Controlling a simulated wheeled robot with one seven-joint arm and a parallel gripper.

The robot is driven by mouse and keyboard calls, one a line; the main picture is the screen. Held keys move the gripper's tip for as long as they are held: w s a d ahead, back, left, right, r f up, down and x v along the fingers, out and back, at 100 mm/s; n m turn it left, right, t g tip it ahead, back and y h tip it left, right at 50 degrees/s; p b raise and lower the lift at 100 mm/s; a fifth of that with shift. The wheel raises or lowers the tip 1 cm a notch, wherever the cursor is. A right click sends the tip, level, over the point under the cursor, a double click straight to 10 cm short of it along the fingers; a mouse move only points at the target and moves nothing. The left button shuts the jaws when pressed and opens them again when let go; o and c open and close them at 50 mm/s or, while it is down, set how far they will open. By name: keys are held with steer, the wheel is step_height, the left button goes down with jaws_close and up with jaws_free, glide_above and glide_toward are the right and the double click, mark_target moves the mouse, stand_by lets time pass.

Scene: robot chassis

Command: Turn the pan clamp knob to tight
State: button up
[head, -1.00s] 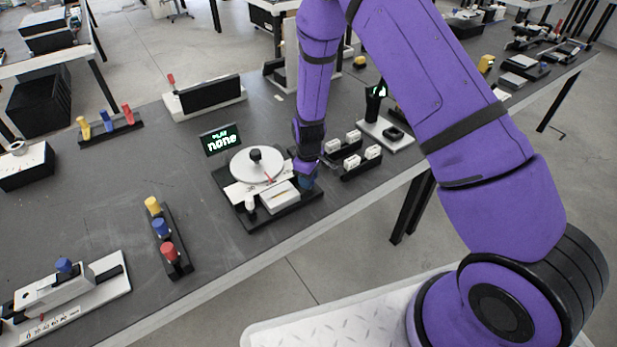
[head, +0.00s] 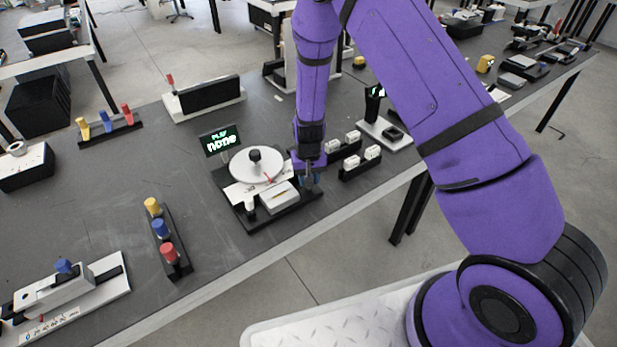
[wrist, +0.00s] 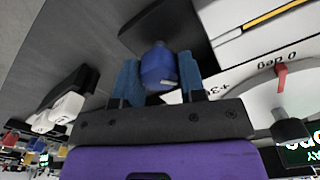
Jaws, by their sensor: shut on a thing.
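The pan clamp knob (wrist: 158,68) is a blue rounded knob with a small pale mark on its side. It shows in the wrist view between the two blue fingers of my gripper (wrist: 160,76), which is shut on it. In the head view my gripper (head: 309,180) reaches down at the right edge of the pan device, and the knob is hard to make out there. The device has a white round plate (head: 243,171) on a black base (head: 256,222). In the wrist view a red pointer (wrist: 281,82) stands by the "0 deg" mark on the plate.
A display (head: 221,141) reading "PLAY none" stands behind the plate. White blocks on black holders (head: 360,170) sit close to the right of my gripper. A rack with yellow, blue and red knobs (head: 168,240) stands to the left. The bench's front edge is near.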

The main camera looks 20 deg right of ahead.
steer(key=shift+m, duration=1)
steer(key=o, duration=0.9)
step_height(320, 180, up, 11)
steer(key=shift+f, duration=0.1)
